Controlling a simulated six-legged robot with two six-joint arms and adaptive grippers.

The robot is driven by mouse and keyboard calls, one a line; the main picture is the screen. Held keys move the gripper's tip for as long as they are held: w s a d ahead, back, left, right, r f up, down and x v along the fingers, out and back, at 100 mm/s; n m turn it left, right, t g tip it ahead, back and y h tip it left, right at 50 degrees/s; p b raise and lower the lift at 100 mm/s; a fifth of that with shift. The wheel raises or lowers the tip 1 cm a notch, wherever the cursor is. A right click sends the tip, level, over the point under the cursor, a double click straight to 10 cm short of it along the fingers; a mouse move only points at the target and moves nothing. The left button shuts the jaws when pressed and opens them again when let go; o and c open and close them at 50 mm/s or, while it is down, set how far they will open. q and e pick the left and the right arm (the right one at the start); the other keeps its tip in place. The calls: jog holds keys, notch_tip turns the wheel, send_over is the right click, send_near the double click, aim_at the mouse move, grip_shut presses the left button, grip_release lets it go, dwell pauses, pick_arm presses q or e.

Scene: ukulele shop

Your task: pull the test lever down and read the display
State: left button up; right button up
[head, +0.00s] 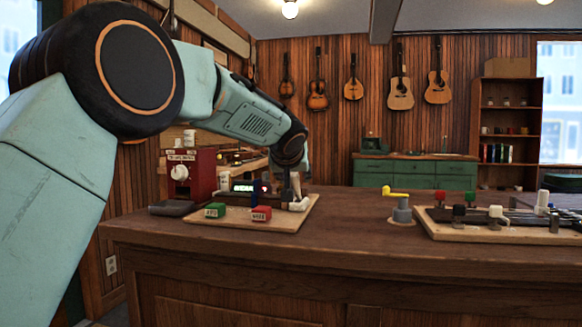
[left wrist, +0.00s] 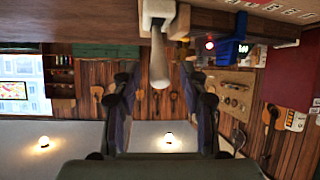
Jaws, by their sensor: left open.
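The test board (head: 285,222) lies on the counter with a small dark display (head: 243,186) whose lit characters are too small to read. The display also shows, upside down, in the left wrist view (left wrist: 242,48). A red light (head: 265,188) glows beside it. The lever, with a white base (left wrist: 158,10) and a pale rounded handle (left wrist: 159,62), points toward the wrist camera. My left gripper (head: 291,180) is at the board's right part. In the left wrist view its open fingers (left wrist: 162,80) stand either side of the handle's end, with visible gaps. My right gripper is not in view.
A green block (head: 215,210) and a red block (head: 261,213) sit on the board's front. A red box with a white knob (head: 180,173) stands behind left. A yellow-handled crank (head: 402,212) and another board (head: 475,234) are right. The counter (head: 350,215) between is clear.

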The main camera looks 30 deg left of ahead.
pick_arm(q)
jog(key=v, duration=0.9)
jog(key=shift+s, duration=0.2)
jog(key=shift+d+f, duration=0.1)
